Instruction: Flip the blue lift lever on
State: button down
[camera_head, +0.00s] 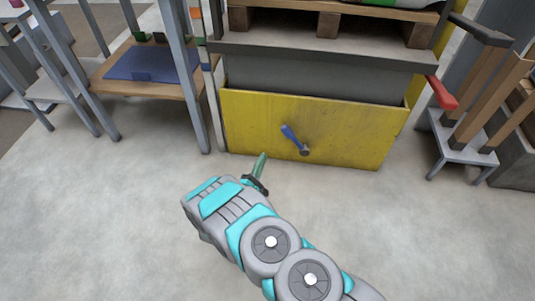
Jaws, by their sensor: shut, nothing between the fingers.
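The blue lift lever (291,135) is on the yellow front panel (345,120) of the machine base, in the middle of the head view. It tilts up and to the left from a dark round pivot (304,150) at its lower right end. My gripper (262,158) is shut and empty. In the picture it is just left of and below the lever, with a gap between them. How far it stands from the panel in depth is hard to tell. My arm reaches up from the bottom right and hides part of the floor.
A red-ended handle (442,93) juts out at the machine's right. A wooden pallet (330,22) rests on the grey platform above the panel. A shelf with a blue mat (152,62) and grey posts stands left. Timber leans on a small stand (462,148) right. The front floor is clear.

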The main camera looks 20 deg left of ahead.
aim_at(295, 140)
jog(key=w, duration=0.3)
jog(key=w+r, duration=0.1)
jog(key=w, duration=0.4)
jog(key=shift+w+r+b, duration=0.25)
jog(key=shift+w+b, duration=0.1)
jog(key=shift+w+d+r, duration=0.15)
jog(key=shift+d+r, duration=0.35)
jog(key=shift+d, duration=0.25)
jog(key=shift+w+d+r, duration=0.1)
jog(key=shift+d+r, duration=0.4)
jog(key=shift+d, duration=0.25)
